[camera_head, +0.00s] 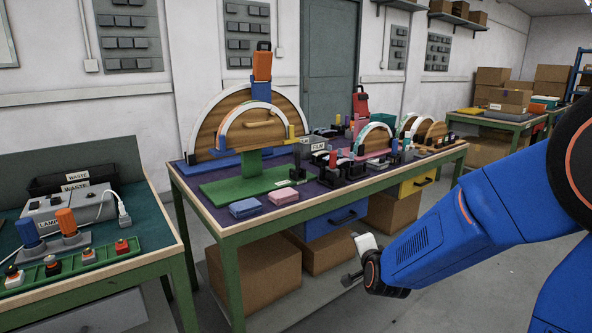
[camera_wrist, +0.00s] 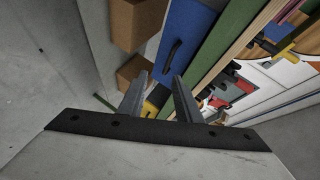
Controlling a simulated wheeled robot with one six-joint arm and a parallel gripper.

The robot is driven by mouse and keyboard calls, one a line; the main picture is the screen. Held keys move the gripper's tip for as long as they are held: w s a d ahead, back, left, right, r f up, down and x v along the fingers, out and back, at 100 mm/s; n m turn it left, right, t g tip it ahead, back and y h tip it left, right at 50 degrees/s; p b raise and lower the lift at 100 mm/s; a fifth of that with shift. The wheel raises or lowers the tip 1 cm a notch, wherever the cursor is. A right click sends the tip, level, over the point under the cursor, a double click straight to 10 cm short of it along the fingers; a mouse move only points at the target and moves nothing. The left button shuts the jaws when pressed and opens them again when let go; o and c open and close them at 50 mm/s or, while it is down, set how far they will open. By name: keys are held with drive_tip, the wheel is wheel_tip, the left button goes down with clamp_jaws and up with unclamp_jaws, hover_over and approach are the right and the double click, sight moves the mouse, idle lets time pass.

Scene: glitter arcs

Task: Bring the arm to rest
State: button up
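My blue arm (camera_head: 450,235) reaches in from the right edge in the head view, in front of the workbench. My gripper (camera_head: 352,279) is at its far end, low over the floor beside the bench front and partly hidden by the wrist. In the wrist view my gripper (camera_wrist: 160,76) shows two grey fingers standing apart with nothing between them. It is open and empty, and it touches nothing that I can see.
The green-framed workbench (camera_head: 242,227) carries wooden arcs (camera_head: 250,123), blocks and small fixtures. A blue drawer (camera_head: 333,219) and cardboard boxes (camera_head: 253,276) are under it. A teal bench (camera_head: 150,228) stands left. Grey floor (camera_head: 450,290) is clear below the arm.

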drive_tip(key=s+d+r+n+g, duration=0.1)
drive_tip(key=s+d+n+g, duration=0.2)
drive_tip(key=s, duration=0.9)
drive_tip(key=s+d+r+n+g, duration=0.2)
drive_tip(key=s+n, duration=0.4)
drive_tip(key=s, duration=0.7)
drive_tip(key=s+d+r+n+g, duration=0.2)
drive_tip(key=s+d+n+g, duration=0.2)
drive_tip(key=s, duration=0.9)
drive_tip(key=shift+d+r+n, duration=0.2)
drive_tip(key=shift+d+n, duration=0.05)
drive_tip(key=shift+n, duration=0.15)
